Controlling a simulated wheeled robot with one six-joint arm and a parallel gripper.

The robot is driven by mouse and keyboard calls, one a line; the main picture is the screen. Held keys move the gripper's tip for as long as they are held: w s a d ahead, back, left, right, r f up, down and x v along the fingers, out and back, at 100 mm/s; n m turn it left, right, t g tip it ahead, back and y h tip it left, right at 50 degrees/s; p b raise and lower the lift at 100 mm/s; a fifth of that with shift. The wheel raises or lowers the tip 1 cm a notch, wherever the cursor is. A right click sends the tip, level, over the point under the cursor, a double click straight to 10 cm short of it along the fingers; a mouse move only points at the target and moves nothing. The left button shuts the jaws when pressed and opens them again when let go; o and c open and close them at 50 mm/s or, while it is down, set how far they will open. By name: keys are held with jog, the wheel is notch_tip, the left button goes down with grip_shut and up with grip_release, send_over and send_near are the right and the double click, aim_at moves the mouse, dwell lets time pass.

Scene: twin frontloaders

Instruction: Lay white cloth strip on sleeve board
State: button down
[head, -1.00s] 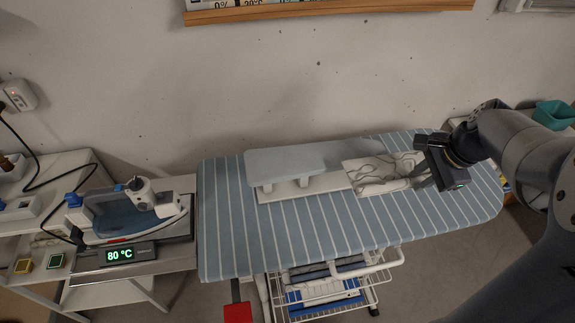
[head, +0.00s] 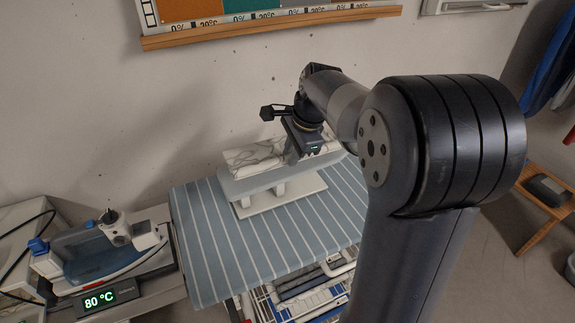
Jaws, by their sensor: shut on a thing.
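The white cloth strip (head: 252,157) is creased and lies over the top of the grey sleeve board (head: 243,186). Its right part runs under my gripper. The sleeve board stands on its white base on the striped ironing board (head: 215,252). My gripper (head: 293,158) points down at the right part of the sleeve board and is shut on the cloth strip. My arm hides the right end of the cloth and of the sleeve board.
A steam iron (head: 112,245) rests on a stand at the left, with a display (head: 98,299) reading 80 °C. A wooden-edged wall board (head: 270,27) hangs behind. A small wooden stool (head: 545,205) stands at the right. The ironing board's front left is clear.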

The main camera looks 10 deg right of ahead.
jog(key=shift+f, duration=2.05)
jog(key=shift+f, duration=0.1)
jog(key=c, duration=1.3)
grip_release()
jog(key=v, duration=1.2)
